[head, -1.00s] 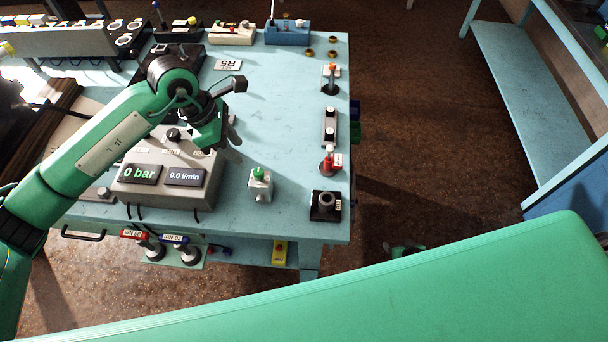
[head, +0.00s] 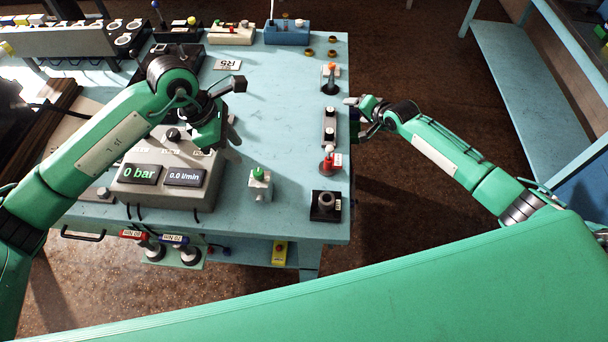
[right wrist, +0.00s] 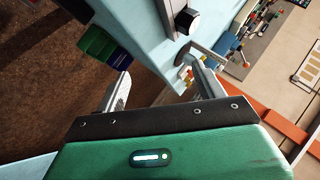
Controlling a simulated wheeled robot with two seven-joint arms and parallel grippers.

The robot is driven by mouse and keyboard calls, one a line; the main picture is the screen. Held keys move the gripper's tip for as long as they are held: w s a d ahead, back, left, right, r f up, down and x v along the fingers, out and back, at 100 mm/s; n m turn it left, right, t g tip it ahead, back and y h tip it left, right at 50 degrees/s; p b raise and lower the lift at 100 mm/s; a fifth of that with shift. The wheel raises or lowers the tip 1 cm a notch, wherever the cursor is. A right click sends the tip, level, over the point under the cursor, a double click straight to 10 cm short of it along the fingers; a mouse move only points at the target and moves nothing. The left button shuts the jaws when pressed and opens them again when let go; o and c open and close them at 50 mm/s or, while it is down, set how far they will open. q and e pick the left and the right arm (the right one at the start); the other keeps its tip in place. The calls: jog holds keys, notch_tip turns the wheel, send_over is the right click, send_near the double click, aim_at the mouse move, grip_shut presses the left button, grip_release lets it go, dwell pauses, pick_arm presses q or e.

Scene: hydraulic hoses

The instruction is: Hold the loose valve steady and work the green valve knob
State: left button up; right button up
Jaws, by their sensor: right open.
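The loose valve (head: 260,190) is a small pale block standing upright on the light blue bench, with the green valve knob (head: 258,173) on top. No gripper touches it. My left gripper (head: 226,142) hangs above the back right part of the grey gauge box, up and left of the valve; its fingers are too dark and small to read. My right gripper (head: 352,103) is at the bench's right edge, well up and right of the valve. In the right wrist view its two fingers (right wrist: 158,72) are apart, with nothing held between them.
The gauge box (head: 150,196) reads 0 bar and 0.0 l/min, left of the valve. A red-handled valve (head: 327,162), an orange-topped one (head: 330,80) and a black-based fitting (head: 325,207) line the bench's right side. The bench top (head: 275,120) between is clear.

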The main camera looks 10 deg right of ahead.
jog(key=shift+g+y, duration=0.7)
jog(key=shift+y, duration=0.2)
jog(key=a+r, duration=0.6)
jog(key=a, duration=0.1)
jog(key=shift+r, duration=0.15)
jog(key=s+a+r+m+g+y, duration=0.1)
jog(key=s+a+m+g+y, duration=0.2)
jog(key=s+a, duration=0.55)
jog(key=m+g+y, duration=0.1)
jog(key=m+y, duration=0.4)
jog(key=m, duration=0.5)
send_near(255, 184)
jog(key=w+d+f, duration=0.1)
jog(key=d+f, duration=0.1)
jog(key=x, duration=1.2)
jog(key=shift+w+a+f, duration=0.15)
jog(key=shift+a+f, duration=0.05)
jog(key=shift+f, duration=0.1)
